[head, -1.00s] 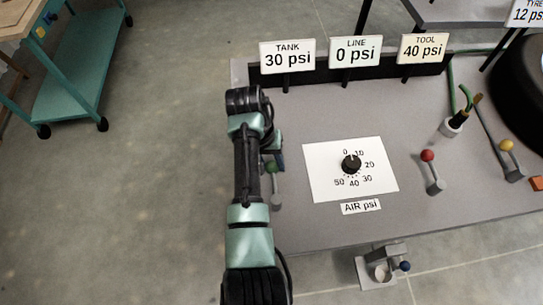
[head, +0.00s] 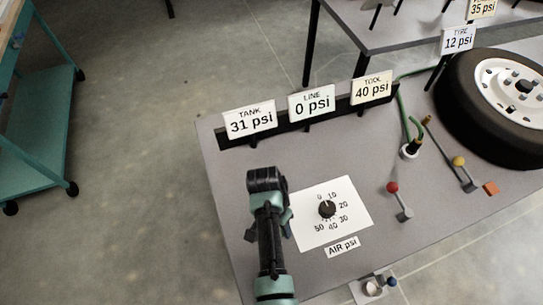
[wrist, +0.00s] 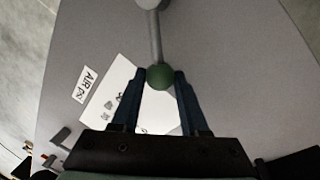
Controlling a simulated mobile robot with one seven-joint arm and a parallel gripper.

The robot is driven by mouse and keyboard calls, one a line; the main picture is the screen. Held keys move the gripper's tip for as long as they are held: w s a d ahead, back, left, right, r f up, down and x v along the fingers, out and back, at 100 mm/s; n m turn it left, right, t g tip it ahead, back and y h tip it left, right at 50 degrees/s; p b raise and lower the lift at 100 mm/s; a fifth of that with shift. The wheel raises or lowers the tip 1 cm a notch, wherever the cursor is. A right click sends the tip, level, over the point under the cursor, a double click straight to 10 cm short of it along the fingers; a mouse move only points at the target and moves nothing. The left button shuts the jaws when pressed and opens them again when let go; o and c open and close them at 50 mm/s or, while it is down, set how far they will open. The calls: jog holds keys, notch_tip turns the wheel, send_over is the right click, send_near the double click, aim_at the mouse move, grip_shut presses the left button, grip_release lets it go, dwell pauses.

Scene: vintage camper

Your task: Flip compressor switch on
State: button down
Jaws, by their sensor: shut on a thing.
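The lever with the green ball knob (wrist: 161,77) shows in the wrist view, its grey stem (wrist: 154,36) running to a base at the top edge. My gripper (wrist: 160,82) is shut on the green ball, with one dark finger on each side. In the head view my wrist (head: 266,182) hides the green lever, left of the dial card. The TANK sign (head: 249,121) reads 31 psi. The LINE sign (head: 312,102) reads 0 psi.
On the grey bench (head: 228,178) are a black dial (head: 327,209) on a white card, a red-knob lever (head: 393,188), a yellow-knob lever (head: 459,162) and a tyre (head: 470,110). The TOOL sign (head: 372,87) reads 40 psi. A teal cart (head: 45,130) stands at left.

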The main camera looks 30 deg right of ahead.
jog(key=shift+s+d+m+y+p, duration=0.15)
jog(key=shift+s+d+m+p, duration=0.3)
jog(key=shift+m, duration=0.35)
jog(key=shift+s+d+m+y+p, duration=0.15)
jog(key=shift+s+d+m+p, duration=0.15)
jog(key=shift+s+m, duration=0.4)
jog(key=shift+c, duration=2.2)
grip_release()
notch_tip(320, 180, up, 13)
jog(key=w, duration=0.2)
jog(key=shift+w+a, duration=0.25)
jog(key=shift+f, duration=0.1)
